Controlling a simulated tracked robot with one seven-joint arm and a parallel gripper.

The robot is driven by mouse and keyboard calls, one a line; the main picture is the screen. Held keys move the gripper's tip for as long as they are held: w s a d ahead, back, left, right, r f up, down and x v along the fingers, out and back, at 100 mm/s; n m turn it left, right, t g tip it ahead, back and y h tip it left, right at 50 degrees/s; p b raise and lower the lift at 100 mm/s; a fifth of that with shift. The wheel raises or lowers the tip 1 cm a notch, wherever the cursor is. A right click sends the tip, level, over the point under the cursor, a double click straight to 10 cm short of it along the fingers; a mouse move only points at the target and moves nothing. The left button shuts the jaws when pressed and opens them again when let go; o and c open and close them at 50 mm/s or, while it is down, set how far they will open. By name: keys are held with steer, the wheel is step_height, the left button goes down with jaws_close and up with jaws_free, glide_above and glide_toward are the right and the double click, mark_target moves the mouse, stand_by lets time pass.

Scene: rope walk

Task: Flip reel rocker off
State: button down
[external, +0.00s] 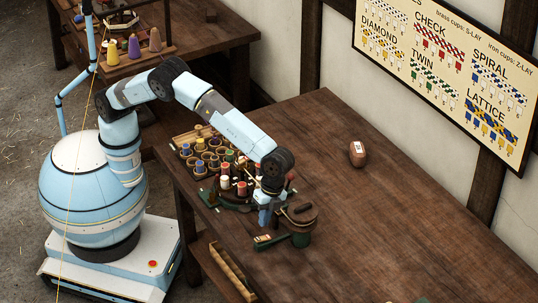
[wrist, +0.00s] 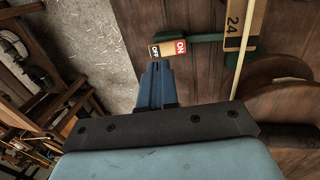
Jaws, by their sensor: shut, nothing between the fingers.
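The reel rocker (wrist: 168,50) is a small switch with a black OFF end at left and a red ON end at right in the wrist view. In the external view the rocker (external: 262,239) sits near the table's front edge, on a green bracket by the reel. I cannot tell which end is pressed down. My gripper (wrist: 158,66) is shut and empty. Its blue fingertips appear just below the OFF side in the wrist view; contact cannot be told. In the external view my gripper (external: 265,222) points down beside the reel (external: 300,212), with its tips partly hard to see.
Several bobbins stand in a wooden rack (external: 205,150) behind the gripper. A brown object (external: 357,153) with a white label lies farther back. The table's right side is mostly clear.

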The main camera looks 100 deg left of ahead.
mark_target(260, 238)
steer(key=shift+x, duration=2.7)
